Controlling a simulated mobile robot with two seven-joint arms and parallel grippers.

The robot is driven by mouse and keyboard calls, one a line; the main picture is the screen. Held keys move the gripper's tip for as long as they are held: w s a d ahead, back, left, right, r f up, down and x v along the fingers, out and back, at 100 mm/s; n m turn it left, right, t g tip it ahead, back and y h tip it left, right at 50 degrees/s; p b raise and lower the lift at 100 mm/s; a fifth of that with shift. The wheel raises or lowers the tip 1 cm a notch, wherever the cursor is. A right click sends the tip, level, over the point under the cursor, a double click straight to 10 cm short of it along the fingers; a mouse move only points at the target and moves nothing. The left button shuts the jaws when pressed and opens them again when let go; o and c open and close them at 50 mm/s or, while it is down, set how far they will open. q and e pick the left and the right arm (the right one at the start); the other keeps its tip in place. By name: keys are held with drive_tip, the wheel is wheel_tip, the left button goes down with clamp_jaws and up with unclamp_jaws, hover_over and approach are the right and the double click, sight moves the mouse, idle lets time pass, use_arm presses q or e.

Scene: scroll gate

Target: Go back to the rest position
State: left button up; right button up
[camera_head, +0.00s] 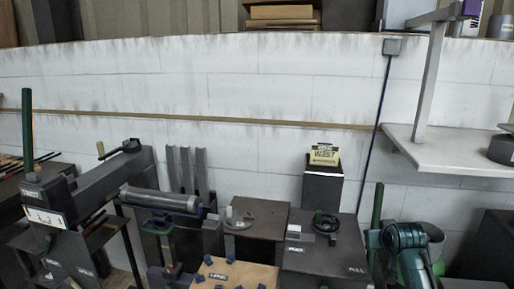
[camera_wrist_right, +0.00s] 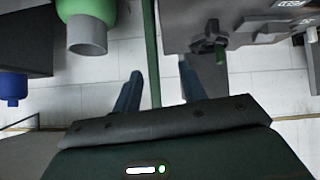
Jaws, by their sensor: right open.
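My right gripper (camera_wrist_right: 159,70) shows in the right wrist view with its two blue fingers apart. A thin dark green pole (camera_wrist_right: 151,40) runs through the gap between the fingers in the picture. I cannot tell how far it stands from them, and no finger visibly touches it. Nothing is seen gripped. In the head view a teal, rounded arm-like part (camera_head: 405,238) stands at the lower right; no fingers can be made out on it. My left gripper is not in view.
In the right wrist view a green and grey cylinder (camera_wrist_right: 88,35) is at the upper left and a grey machine with a dark knob (camera_wrist_right: 210,42) at the upper right. In the head view, boxes and machines line the white wall (camera_head: 250,80); a shelf (camera_head: 450,150) juts out right.

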drive_tip(key=s+a+f+n, duration=0.2)
drive_tip(key=s+a+f, duration=0.2)
drive_tip(key=s+f, duration=0.4)
drive_tip(key=s+a+f+y, duration=0.2)
drive_tip(key=s+a, duration=0.3)
drive_tip(key=s, duration=0.3)
drive_tip(key=s+a+f+n+y, duration=0.1)
drive_tip(key=s+a+f, duration=0.3)
drive_tip(key=s, duration=0.5)
drive_tip(key=s+a+f+n+y, duration=0.1)
drive_tip(key=s+a+f+y, duration=0.1)
drive_tip(key=s+a+f, duration=0.2)
drive_tip(key=s+a, duration=0.3)
drive_tip(key=s, duration=0.1)
drive_tip(key=shift+s+t+y, duration=0.25)
drive_tip(key=shift+t+y, duration=0.05)
drive_tip(key=shift+t, duration=0.1)
